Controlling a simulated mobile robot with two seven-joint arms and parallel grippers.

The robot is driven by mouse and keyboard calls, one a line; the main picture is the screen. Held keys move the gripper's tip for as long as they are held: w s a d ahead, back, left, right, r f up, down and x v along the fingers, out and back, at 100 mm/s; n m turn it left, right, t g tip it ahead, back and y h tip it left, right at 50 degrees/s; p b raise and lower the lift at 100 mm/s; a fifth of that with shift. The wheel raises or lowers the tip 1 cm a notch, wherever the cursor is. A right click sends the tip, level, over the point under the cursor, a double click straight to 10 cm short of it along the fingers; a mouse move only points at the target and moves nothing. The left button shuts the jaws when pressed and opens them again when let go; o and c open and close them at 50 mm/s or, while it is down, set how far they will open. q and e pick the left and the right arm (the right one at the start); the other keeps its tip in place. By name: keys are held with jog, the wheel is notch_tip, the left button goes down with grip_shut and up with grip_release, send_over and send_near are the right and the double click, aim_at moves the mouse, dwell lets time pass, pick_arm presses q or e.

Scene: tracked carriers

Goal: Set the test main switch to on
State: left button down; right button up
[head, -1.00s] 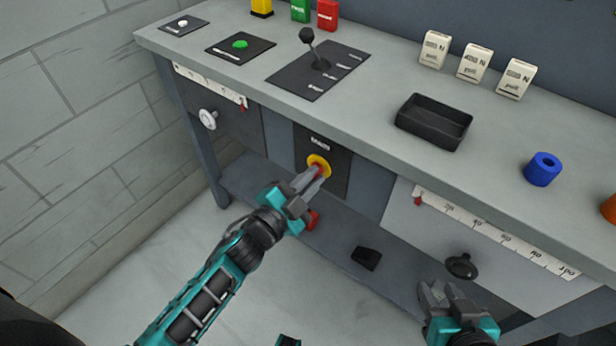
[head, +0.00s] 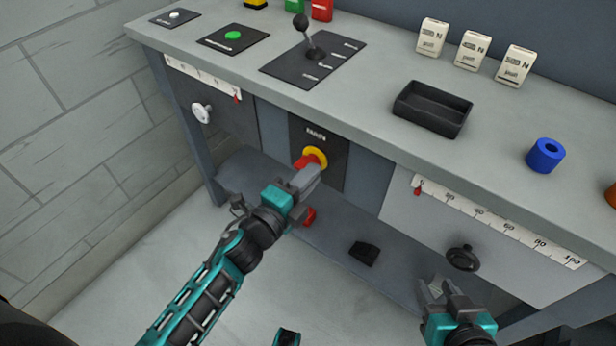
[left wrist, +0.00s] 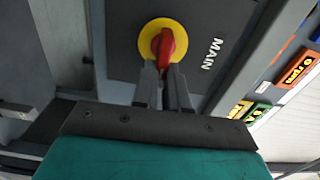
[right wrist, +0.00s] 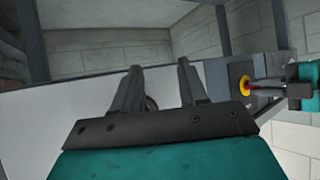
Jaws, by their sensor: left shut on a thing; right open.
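The main switch is a yellow disc (head: 318,153) with a red handle (head: 304,162), on a dark panel under the bench top. In the left wrist view, the red handle (left wrist: 166,46) sits over the yellow disc (left wrist: 146,34), beside the label "MAIN" (left wrist: 211,54). My left gripper (head: 309,174) is shut on the red handle; its fingers (left wrist: 164,72) hide part of it. The handle's slant runs toward the lower left in the head view. The right wrist view shows the switch (right wrist: 244,86) from the side. My right gripper (head: 438,289) is open and empty.
A black knob (head: 462,257) and a scale (head: 497,222) are close to my right gripper. A white knob (head: 201,113) is left of the switch. The bench top carries a lever (head: 306,38), a black tray (head: 432,108) and a blue ring (head: 545,155).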

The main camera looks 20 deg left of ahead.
dwell(0.3)
pick_arm(q)
jog(key=c, duration=1.2)
grip_release()
jog(key=shift+o, duration=0.2)
jog(key=v, duration=1.3)
